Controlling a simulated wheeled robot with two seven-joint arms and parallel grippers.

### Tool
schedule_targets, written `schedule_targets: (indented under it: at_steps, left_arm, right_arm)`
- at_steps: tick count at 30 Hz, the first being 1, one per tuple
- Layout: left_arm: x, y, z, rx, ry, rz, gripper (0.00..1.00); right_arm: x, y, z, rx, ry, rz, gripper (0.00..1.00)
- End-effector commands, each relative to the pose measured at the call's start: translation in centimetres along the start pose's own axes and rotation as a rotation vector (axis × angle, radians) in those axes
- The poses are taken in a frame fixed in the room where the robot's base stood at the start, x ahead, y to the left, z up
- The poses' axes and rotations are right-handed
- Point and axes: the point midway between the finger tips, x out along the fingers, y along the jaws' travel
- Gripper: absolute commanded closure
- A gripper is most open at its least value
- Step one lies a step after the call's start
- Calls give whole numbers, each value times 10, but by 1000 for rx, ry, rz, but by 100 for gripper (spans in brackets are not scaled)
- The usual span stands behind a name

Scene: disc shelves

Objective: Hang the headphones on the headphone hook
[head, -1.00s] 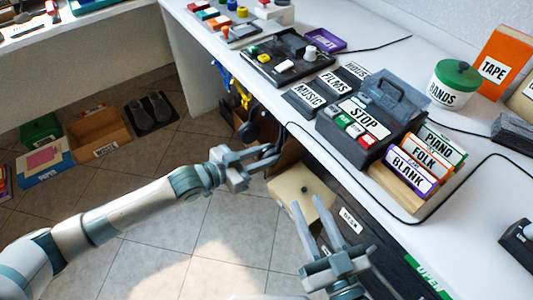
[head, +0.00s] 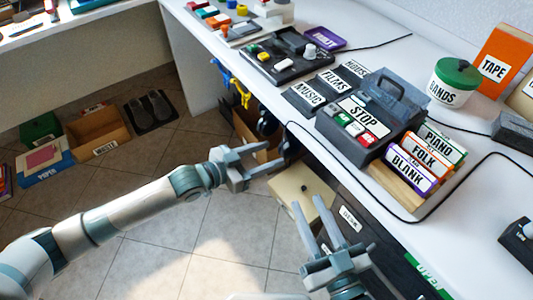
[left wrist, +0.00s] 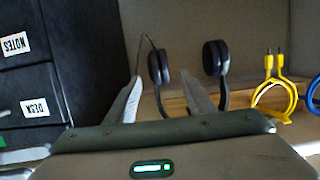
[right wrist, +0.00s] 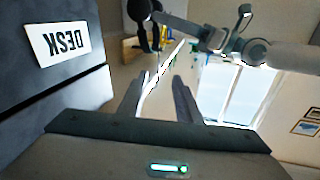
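The black headphones (left wrist: 217,58) show in the left wrist view with two round ear cups; their band runs down behind my gripper. In the head view an ear cup (head: 267,124) shows under the desk edge, just beyond my left gripper (head: 275,153). My left gripper is open in the left wrist view (left wrist: 161,80); one ear cup appears between its spread fingers and the other right of them. I cannot tell whether the band touches a hook; the headphone hook is not clearly visible. My right gripper (head: 320,202) is open and empty, low before the desk front.
Yellow cables (left wrist: 275,85) hang beside the headphones under the desk. The white desk (head: 300,135) holds a dark STOP box (head: 375,110) and labelled cases near its front edge. A beige box (head: 300,192) sits below the edge.

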Motion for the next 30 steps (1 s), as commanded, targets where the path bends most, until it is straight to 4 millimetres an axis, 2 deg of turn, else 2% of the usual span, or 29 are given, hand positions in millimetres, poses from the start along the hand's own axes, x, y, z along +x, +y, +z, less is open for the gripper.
schedule_targets:
  at_steps: [11,16,23,30]
  left_arm:
    - [-2,-1,-2,1,3,-1,51]
    - [-12,-1,-2,2,3,-2,51]
    - [-45,-1,-2,2,1,-1,51]
    - [-93,0,-2,2,0,-1,51]
  right_arm:
    - [0,-1,0,1,-3,-1,69]
    - [0,0,4,4,-29,-1,69]
    - [-2,7,22,8,-133,13,69]
    - [-6,14,43,18,-256,25,69]
